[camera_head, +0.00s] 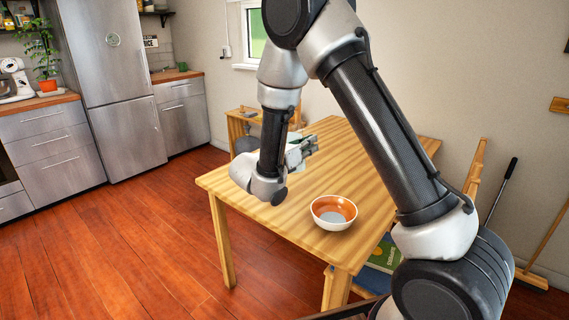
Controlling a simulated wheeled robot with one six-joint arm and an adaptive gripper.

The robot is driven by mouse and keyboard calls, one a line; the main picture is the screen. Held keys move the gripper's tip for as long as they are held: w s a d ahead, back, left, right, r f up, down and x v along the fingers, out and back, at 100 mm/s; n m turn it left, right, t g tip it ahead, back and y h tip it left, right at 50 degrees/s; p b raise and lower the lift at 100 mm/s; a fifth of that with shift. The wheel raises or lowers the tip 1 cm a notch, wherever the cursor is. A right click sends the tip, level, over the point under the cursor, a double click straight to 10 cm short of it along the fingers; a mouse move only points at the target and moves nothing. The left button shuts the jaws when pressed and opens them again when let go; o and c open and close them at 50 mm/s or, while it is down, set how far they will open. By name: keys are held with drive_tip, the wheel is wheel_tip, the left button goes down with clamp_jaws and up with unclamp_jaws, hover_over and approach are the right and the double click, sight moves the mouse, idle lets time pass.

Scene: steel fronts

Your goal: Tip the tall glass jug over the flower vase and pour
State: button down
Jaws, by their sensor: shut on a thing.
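My gripper (309,146) is over the wooden table, partly behind my own forearm and wrist. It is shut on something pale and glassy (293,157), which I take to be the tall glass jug. Most of it is hidden by my wrist, so its tilt and contents cannot be told. I cannot make out the flower vase in this view.
A white bowl, orange inside (334,212), stands near the front of the wooden table (402,160). A wooden chair (477,168) and a broom (531,277) are at the right. Steel cabinets (57,150) and a fridge (117,85) line the left. Open floor lies between.

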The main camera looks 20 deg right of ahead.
sight(310, 135)
drive_tip(key=shift+r, duration=0.1)
drive_tip(key=shift+r, duration=1.5)
